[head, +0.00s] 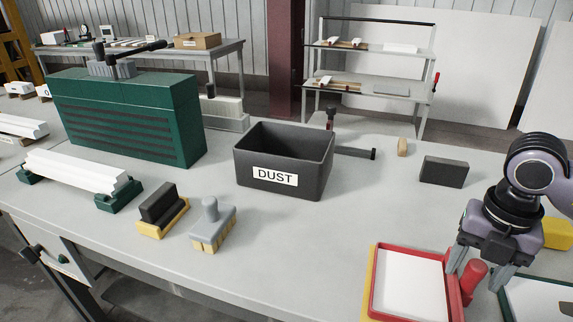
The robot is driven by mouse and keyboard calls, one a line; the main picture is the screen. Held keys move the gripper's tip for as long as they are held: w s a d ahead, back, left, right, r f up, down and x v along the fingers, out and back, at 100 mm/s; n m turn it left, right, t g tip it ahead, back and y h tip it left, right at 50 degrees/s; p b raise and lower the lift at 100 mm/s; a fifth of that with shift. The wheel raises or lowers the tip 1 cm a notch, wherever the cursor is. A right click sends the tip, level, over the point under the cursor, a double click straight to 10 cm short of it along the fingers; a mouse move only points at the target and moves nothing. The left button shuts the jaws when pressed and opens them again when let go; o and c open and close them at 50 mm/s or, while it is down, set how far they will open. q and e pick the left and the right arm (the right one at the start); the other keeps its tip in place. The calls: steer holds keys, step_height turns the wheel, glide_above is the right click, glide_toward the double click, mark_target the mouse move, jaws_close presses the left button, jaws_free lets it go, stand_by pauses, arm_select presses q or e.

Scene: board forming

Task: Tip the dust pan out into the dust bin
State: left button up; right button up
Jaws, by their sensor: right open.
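The dust bin (243,176) is an open dark grey box with a white "DUST" label, standing upright at the middle of the bench. A red-rimmed tray with a white inside, which looks like the dust pan (373,290), lies at the front right. A stubby red handle (473,277) stands at its right side. My right gripper (478,274) points down above this handle, its fingers open on either side of it. I cannot tell whether they touch it. Whether the white inside is dust or a sheet is unclear. My left gripper is not in view.
A green slotted machine (130,125) stands left of the bin. A dark block brush (160,206) and a grey-handled brush (211,225) lie in front. A dark block (444,171) lies right of the bin. The bench between bin and red tray is clear.

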jaws_close()
steer(key=shift+r+p, duration=1.8)
steer(key=shift+r, duration=0.8)
steer(key=c, duration=0.8)
jaws_free()
jaws_close()
steer(key=shift+f, duration=0.1)
